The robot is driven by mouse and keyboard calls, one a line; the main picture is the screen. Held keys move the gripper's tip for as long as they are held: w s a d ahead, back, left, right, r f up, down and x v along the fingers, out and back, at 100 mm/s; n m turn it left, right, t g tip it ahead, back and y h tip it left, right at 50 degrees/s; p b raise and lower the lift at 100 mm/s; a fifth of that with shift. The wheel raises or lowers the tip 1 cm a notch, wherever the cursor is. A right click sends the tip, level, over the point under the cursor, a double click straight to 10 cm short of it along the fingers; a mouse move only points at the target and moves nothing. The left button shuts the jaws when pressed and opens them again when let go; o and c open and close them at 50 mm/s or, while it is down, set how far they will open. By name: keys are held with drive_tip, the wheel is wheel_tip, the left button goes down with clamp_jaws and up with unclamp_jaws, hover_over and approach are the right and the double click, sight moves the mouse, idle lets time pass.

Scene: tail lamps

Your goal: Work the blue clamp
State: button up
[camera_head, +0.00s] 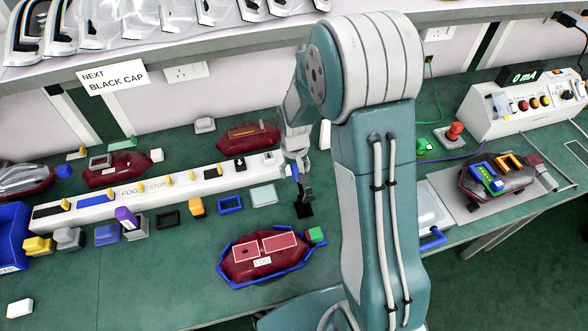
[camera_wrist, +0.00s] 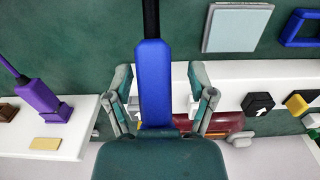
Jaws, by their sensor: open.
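A blue handle on a black stem (camera_wrist: 153,85), which I take to be the blue clamp's lever, stands between my fingers in the wrist view. My gripper (camera_wrist: 163,98) is open, with a gap on each side of the handle. In the head view my gripper (camera_head: 296,160) points down near the right end of the long white strip. Below it are a bit of the blue handle (camera_head: 294,172) and a black base (camera_head: 304,209) on the green bench. The lower end of the handle is hidden by my gripper in the wrist view.
A red lamp in a blue cradle (camera_head: 262,262) lies in front. A pale square plate (camera_head: 264,195) and a blue frame (camera_head: 230,204) lie left of the black base. A purple-handled piece (camera_wrist: 42,98) stands at left in the wrist view. My arm hides part of the bench.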

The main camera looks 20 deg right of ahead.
drive_tip(key=shift+d, duration=0.25)
drive_tip(key=shift+c, duration=1.2)
drive_tip(key=c, duration=0.5)
drive_tip(key=shift+a, duration=0.1)
clamp_jaws()
drive_tip(key=shift+s+r+t, duration=0.25)
drive_tip(key=shift+r+t, duration=0.1)
drive_tip(key=shift+t, duration=0.45)
